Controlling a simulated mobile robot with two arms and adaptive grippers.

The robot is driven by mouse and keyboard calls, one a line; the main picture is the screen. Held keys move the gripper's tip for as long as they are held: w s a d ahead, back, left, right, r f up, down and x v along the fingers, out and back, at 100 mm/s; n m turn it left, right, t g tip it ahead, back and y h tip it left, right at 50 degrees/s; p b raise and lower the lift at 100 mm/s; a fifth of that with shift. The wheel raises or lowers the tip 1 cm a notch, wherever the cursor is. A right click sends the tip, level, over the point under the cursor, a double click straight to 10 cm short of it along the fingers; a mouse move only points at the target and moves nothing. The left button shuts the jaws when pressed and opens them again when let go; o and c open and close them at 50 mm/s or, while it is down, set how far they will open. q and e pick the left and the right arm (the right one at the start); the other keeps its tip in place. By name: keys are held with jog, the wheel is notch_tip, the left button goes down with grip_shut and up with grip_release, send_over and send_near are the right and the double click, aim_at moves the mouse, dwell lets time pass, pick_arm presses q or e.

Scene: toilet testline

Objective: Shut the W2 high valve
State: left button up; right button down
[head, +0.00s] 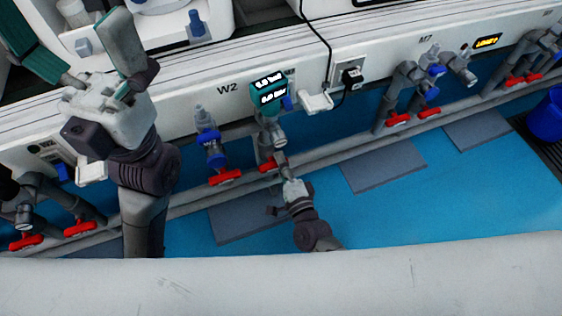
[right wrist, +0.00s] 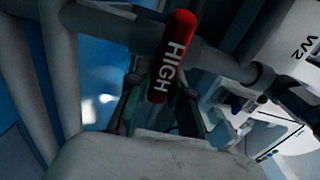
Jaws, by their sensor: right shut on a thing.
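The W2 high valve has a red handle lettered HIGH (right wrist: 172,57). In the right wrist view it stands between the two dark green fingers of my right gripper (right wrist: 160,108), which is shut on it. In the head view, part of this red handle (head: 267,165) shows below the W2 label, at the end of my right arm; my fingers are hard to make out there. My left gripper (head: 68,25) is raised at the upper left of the head view, its fingers spread wide and empty, away from the valve.
Another red-handled valve (head: 225,176) with a blue fitting (head: 210,145) is just left of the W2 high valve. A teal two-display gauge (head: 268,95) is above. A grey pipe runs along the wall. More red valves (head: 398,119) are farther right. Blue floor (head: 400,205) is open.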

dwell(0.4)
jog(key=c, duration=1)
grip_release()
jog(key=shift+c, duration=0.2)
notch_tip(320, 180, up, 10)
